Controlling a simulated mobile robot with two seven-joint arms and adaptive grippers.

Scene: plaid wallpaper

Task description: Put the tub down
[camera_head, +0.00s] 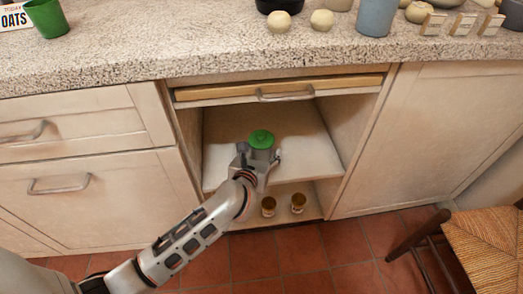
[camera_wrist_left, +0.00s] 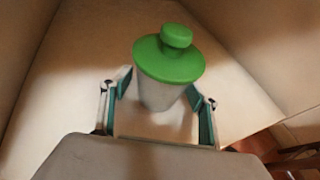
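The tub (camera_head: 262,153) is a small greyish-white container with a green knobbed lid, upright inside the open cupboard bay. In the left wrist view the tub (camera_wrist_left: 160,92) stands between the two fingers, whose tips meet its sides. My left gripper (camera_head: 261,160) reaches in from the front and is shut on the tub. The tub is over the cupboard's upper shelf (camera_head: 305,155); whether its base touches the shelf is hard to tell. The base is partly hidden by the gripper. My right gripper is not in view.
Side walls and a drawer (camera_head: 285,93) above bound the bay. Two small brown jars (camera_head: 298,202) stand on the lower shelf. The upper shelf is bare around the tub. A woven chair (camera_head: 485,245) stands at the lower right. Several items line the countertop (camera_head: 190,45).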

